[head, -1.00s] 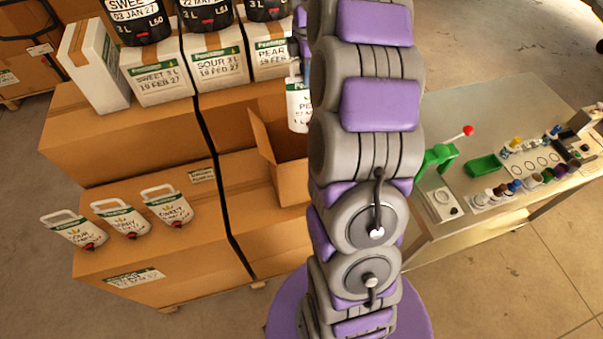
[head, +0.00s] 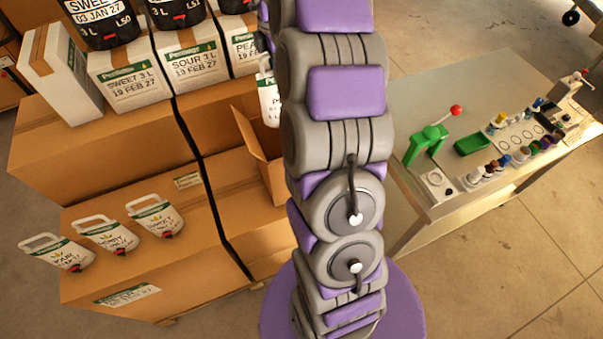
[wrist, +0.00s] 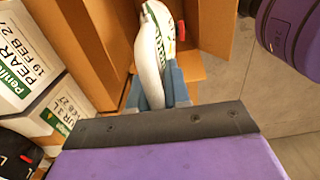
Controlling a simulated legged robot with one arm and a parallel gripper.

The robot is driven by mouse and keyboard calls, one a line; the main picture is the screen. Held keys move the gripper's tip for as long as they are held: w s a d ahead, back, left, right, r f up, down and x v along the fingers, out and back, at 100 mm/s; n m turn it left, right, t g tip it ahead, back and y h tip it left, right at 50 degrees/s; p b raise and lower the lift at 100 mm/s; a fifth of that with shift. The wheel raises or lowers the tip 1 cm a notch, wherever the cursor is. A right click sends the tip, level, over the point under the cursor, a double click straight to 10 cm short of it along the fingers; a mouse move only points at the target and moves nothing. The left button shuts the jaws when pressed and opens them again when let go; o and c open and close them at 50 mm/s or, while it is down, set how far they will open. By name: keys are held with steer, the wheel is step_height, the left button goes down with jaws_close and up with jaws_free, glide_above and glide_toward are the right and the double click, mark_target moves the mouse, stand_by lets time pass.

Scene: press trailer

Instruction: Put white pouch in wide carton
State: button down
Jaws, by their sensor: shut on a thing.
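The white pouch (wrist: 151,55) is gripped between the blue-grey fingers of my gripper (wrist: 160,92) in the wrist view. In the head view the pouch (head: 268,98) shows as a white strip with green print, partly hidden behind my arm. My gripper's fingers are hidden there. The open brown carton (head: 262,155) stands below the pouch on the stacked boxes, its flap raised and its right side behind my arm. In the wrist view, brown carton walls (wrist: 85,45) lie on both sides of the pouch. I cannot tell whether its lower end is inside.
Three white pouches (head: 105,235) lie on the lower box at left. White labelled boxes (head: 190,65) with black containers on top stand behind. A metal table (head: 440,85) with a green press (head: 428,140) and small bottles is at right. Bare floor lies in front.

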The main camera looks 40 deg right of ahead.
mark_target(280, 116)
steer(key=f+b, duration=1.9)
steer(key=shift+a+f, duration=0.1)
steer(key=shift+a, duration=0.2)
step_height(280, 116, down, 10)
steer(key=b, duration=0.2)
steer(key=shift+f, duration=0.55)
steer(key=c, duration=1.1)
jaws_free()
steer(key=shift+s+r, duration=0.1)
step_height(280, 116, up, 13)
steer(key=p, duration=0.2)
steer(key=shift+p, duration=0.35)
